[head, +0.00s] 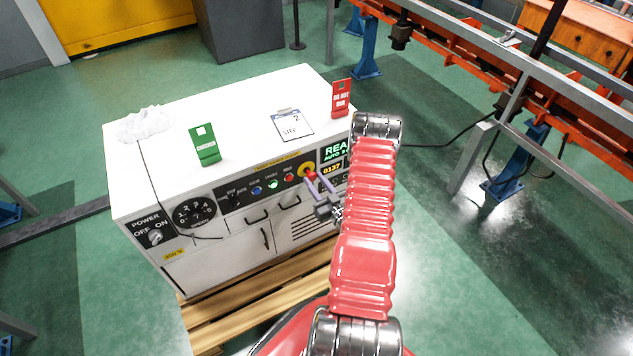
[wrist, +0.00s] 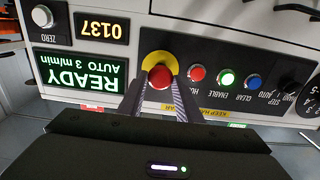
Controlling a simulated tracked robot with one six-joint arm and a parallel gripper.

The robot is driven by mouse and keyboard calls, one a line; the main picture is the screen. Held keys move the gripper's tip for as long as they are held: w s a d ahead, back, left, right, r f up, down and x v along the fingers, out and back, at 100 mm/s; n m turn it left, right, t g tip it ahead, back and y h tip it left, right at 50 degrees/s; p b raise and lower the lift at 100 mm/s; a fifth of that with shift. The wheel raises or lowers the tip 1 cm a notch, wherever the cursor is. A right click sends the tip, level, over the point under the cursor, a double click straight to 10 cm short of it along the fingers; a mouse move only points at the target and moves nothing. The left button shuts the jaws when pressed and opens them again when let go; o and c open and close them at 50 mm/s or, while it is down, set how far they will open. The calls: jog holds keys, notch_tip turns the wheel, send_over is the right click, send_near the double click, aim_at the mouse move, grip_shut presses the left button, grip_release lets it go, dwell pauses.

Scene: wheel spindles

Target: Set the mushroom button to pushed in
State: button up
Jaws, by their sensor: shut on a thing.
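The red mushroom button (wrist: 160,77) sits on a yellow disc (wrist: 148,62) on the cabinet's dark control strip. In the head view its red cap (head: 310,174) shows small beside the yellow disc. My gripper (wrist: 156,88) reaches the panel with one finger on either side of the cap, shut on the button. In the head view the fingers (head: 315,180) point up to the button from the front. How far the button stands out from the panel cannot be told.
A red button (wrist: 196,74), a lit green button (wrist: 227,78) and a blue button (wrist: 253,82) sit close by. The display (wrist: 80,78) reads READY, AUTO 3 m/min.

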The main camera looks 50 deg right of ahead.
grip_shut()
jog(key=shift+w+d, duration=0.2)
jog(key=shift+w, duration=0.35)
jog(key=o, duration=1)
grip_release()
jog(key=shift+s, duration=0.1)
jog(key=v, duration=1.3)
jog(key=shift+s, duration=0.25)
jog(key=shift+a, duration=0.1)
